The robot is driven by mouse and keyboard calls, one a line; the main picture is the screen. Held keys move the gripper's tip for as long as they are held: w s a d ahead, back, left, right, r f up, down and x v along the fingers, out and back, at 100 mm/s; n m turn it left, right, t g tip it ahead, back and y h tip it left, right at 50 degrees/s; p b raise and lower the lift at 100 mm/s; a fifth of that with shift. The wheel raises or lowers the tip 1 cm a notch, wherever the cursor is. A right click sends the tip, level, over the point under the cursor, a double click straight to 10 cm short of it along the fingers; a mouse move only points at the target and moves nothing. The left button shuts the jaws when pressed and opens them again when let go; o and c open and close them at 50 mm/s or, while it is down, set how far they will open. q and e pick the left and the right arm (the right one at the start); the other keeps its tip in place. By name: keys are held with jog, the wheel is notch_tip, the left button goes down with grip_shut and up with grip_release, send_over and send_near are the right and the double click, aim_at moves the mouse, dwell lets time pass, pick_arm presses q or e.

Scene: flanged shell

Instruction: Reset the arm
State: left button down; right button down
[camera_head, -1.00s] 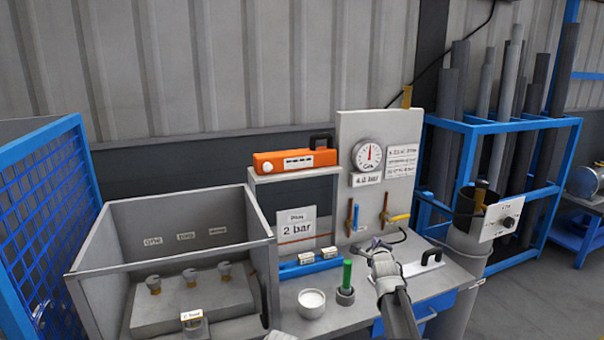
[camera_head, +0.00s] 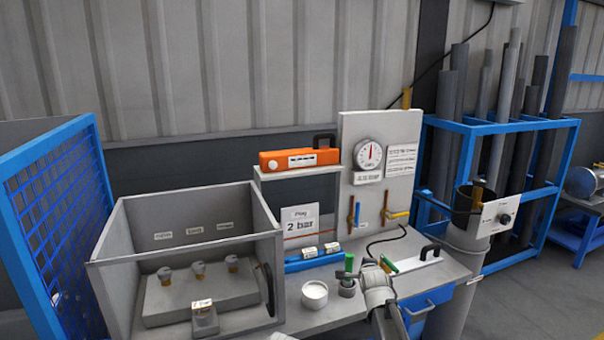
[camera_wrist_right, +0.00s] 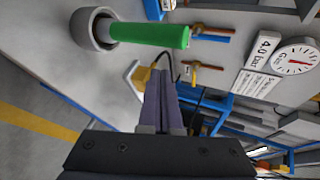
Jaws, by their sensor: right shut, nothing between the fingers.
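My right gripper (camera_head: 366,270) is over the front of the bench in the head view, just right of the green cylinder (camera_head: 349,264). In the right wrist view its fingers (camera_wrist_right: 160,85) are together with nothing between them. The green cylinder, also in the wrist view (camera_wrist_right: 150,35), stands in a round grey holder (camera_wrist_right: 92,28), apart from the fingers. A small green patch (camera_head: 389,264) shows right of the gripper; I cannot tell what it is.
A white cup (camera_head: 315,294) stands left of the holder. A blue tray (camera_head: 312,262) and a gauge panel (camera_head: 369,155) with valve handles are behind. An open grey box (camera_head: 190,240) is at left. A black-handled plate (camera_head: 420,262) lies at right.

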jog(key=s+a+f+n+g, duration=0.2)
jog(key=s+a+f+n, duration=0.15)
jog(key=s, duration=0.35)
jog(key=s+a+f+n+g+y+p, duration=0.1)
jog(key=s+a+f+n+g, duration=0.15)
jog(key=s+a+n, duration=0.35)
jog(key=s+a+f+n+g, duration=0.1)
jog(key=s+f+n+g, duration=0.2)
jog(key=s, duration=0.4)
jog(key=s+a+n+g, duration=0.1)
jog(key=s+n+g, duration=0.1)
jog(key=s+n, duration=0.3)
jog(key=s+a+f+n+g+p, duration=0.1)
jog(key=s+n, duration=0.5)
jog(key=s, duration=0.8)
jog(key=shift+a+g+h, duration=0.4)
jog(key=shift+a+g, duration=0.25)
jog(key=shift+g, duration=0.6)
